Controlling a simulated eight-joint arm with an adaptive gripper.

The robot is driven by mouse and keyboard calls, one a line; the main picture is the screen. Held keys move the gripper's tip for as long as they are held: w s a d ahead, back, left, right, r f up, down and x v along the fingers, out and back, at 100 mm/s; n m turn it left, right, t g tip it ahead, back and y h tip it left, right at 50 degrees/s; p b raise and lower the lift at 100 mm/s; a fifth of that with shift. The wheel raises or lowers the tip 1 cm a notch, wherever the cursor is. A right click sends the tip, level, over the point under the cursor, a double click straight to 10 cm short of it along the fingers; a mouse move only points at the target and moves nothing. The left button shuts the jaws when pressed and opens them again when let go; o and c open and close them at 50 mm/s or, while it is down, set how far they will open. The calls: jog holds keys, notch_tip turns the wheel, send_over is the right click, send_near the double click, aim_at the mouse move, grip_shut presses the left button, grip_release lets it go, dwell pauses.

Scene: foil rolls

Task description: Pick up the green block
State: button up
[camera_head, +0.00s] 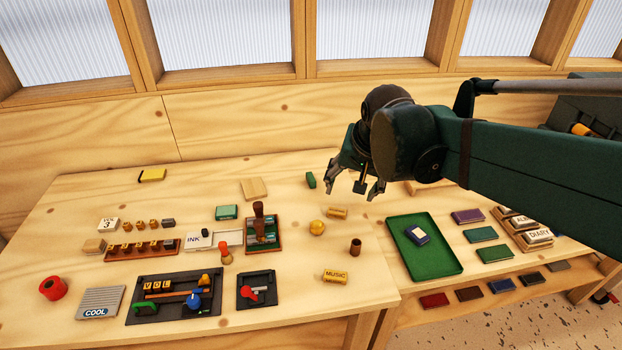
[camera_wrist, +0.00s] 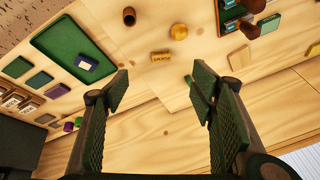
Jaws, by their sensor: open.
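A small dark green block (camera_head: 311,180) stands near the back of the light wood table, left of my gripper in the head view. In the wrist view a green piece (camera_wrist: 188,79), seemingly the same block, shows beside the right fingertip and is partly hidden by it. My gripper (camera_head: 353,191) is open and empty, with its fingers pointing down above the table.
A green tray (camera_head: 452,268) holding a dark blue box (camera_head: 417,234) is right. Other green boxes (camera_head: 227,212) (camera_head: 481,234) lie about.

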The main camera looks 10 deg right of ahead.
jog(key=w+a+m+g+p, duration=0.1)
jog(key=w+m+p, duration=0.2)
jog(key=w, duration=0.7)
jog(key=m+g+p, duration=0.4)
jog(key=m+p, duration=0.3)
jog(key=m, duration=0.1)
send_over(311, 177)
notch_tip(311, 177, down, 13)
jog(key=shift+s+f, duration=0.1)
jog(key=shift+w+f, duration=0.35)
jog(key=shift+f, duration=0.3)
jog(key=shift+f, duration=0.15)
jog(key=shift+f, duration=1.15)
jog(key=shift+f, duration=0.15)
jog(key=shift+s+f, duration=0.1)
jog(key=shift+f, duration=2.35)
